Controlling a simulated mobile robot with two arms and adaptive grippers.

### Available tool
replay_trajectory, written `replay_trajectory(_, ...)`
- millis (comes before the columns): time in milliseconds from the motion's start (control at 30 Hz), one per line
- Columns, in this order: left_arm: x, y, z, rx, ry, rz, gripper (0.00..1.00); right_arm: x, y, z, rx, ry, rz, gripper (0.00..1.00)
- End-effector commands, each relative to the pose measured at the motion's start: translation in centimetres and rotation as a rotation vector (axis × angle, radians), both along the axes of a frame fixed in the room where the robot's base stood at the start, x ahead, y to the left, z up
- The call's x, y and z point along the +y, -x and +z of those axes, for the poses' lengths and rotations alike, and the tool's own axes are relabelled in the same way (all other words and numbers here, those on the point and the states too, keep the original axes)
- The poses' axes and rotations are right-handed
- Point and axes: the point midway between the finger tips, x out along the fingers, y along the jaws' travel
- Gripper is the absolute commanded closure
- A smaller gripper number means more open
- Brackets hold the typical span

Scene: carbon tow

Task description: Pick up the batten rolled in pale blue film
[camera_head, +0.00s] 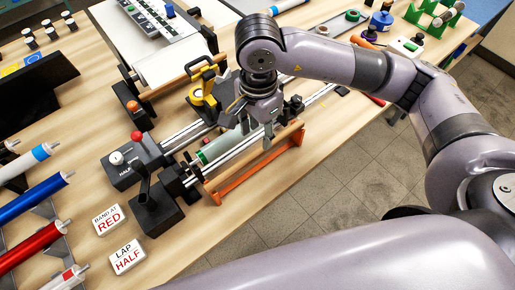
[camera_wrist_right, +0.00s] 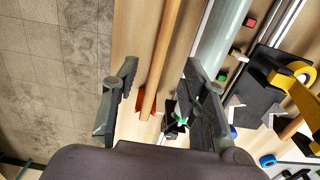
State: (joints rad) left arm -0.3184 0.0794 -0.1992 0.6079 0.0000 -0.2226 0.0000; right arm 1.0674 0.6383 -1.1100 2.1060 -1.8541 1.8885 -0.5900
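A pale blue-green roll (camera_head: 221,146) with a green end, matching the film-wrapped batten, lies along the twin metal rails in the head view. In the right wrist view the pale roll (camera_wrist_right: 222,42) runs beyond the right-hand finger. My right gripper (camera_head: 258,122) is above the rails, partly covering the roll's far end. In the wrist view its fingers (camera_wrist_right: 160,100) are wide apart, with nothing gripped. A brown wooden rod (camera_wrist_right: 163,55) shows between and beyond them. My left gripper is not in view.
The rod rests on an orange stand (camera_head: 246,181) at the table's front edge. A black block with a red knob (camera_head: 137,136) stands left. Coloured rolls, including a blue one (camera_head: 30,200), lie far left. Signs read "BAND AT RED" (camera_head: 108,220) and "LAP HALF" (camera_head: 127,256).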

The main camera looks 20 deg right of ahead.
Motion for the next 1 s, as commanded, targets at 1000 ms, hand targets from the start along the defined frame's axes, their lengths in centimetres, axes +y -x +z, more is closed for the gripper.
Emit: replay_trajectory(1000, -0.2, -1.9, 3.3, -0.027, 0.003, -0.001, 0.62, 0.1, -0.1, -7.9, -0.001, -0.001, 0.001, 0.66)
